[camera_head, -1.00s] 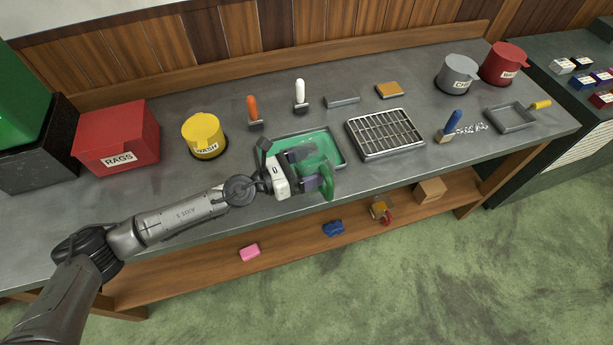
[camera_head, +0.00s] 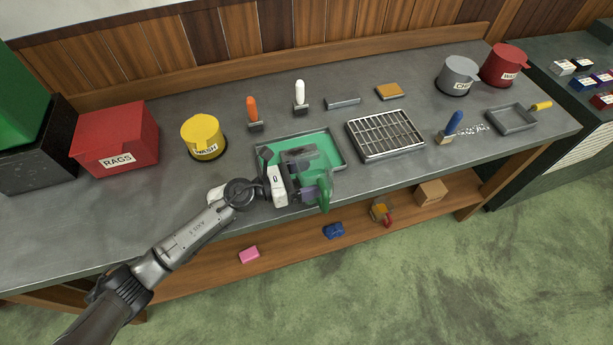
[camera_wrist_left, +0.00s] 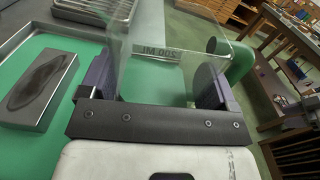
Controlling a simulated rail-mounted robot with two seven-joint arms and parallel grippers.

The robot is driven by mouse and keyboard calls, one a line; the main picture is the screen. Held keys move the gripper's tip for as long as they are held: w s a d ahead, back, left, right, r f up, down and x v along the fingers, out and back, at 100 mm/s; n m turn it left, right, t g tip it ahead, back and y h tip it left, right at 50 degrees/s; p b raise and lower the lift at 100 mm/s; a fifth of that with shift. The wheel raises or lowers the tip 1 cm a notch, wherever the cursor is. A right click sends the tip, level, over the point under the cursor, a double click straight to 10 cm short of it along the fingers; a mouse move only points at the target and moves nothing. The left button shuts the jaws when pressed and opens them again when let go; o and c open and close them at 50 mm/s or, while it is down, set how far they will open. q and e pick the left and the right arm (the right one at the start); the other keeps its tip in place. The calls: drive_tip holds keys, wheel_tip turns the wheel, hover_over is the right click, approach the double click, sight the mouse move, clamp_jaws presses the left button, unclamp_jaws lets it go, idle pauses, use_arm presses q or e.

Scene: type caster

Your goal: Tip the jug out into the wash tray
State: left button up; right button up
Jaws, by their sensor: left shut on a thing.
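My left gripper (camera_head: 300,188) is shut on the jug, a clear vessel with a green handle (camera_head: 324,192). In the left wrist view the jug's clear wall (camera_wrist_left: 155,75) with a 200 ML mark sits between the dark purple finger pads (camera_wrist_left: 155,88); the mark reads reversed. The jug is over the front right part of the wash tray (camera_head: 262,152), which has a green inside and a grey rim. The jug's exact tilt and any liquid in it are hard to tell. My right gripper is not in view.
A grey block with a dark oval (camera_wrist_left: 38,88) lies in the tray. A wire rack (camera_head: 385,135) stands right of the tray, a yellow WASH pot (camera_head: 203,135) to its left. Orange (camera_head: 253,112) and white-handled (camera_head: 300,97) tools stand behind. The bench's front edge is close below the jug.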

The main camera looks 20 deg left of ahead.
sight(301, 165)
use_arm(q)
drive_tip(key=shift+a, duration=0.1)
drive_tip(key=shift+w+a+r+n+p, duration=0.35)
drive_tip(key=shift+w+r+n+p, duration=0.15)
drive_tip(key=shift+n+p, duration=0.5)
drive_tip(key=shift+w+a+r+n+p, duration=0.2)
drive_tip(key=shift+w+a+n+p, duration=0.25)
drive_tip(key=shift+n, duration=0.45)
drive_tip(key=shift+w+a+r+n+p, duration=0.1)
drive_tip(key=shift+w+a+n+p, duration=0.15)
drive_tip(key=shift+w+n, duration=0.35)
drive_tip(key=shift+s+n+p, duration=0.1)
drive_tip(key=shift+n+p, duration=1.25)
drive_tip(key=shift+n, duration=0.85)
drive_tip(key=shift+a, duration=0.1)
drive_tip(key=shift+w+f+n+p, duration=0.2)
drive_tip(key=shift+f+n+p, duration=0.1)
drive_tip(key=shift+n, duration=0.2)
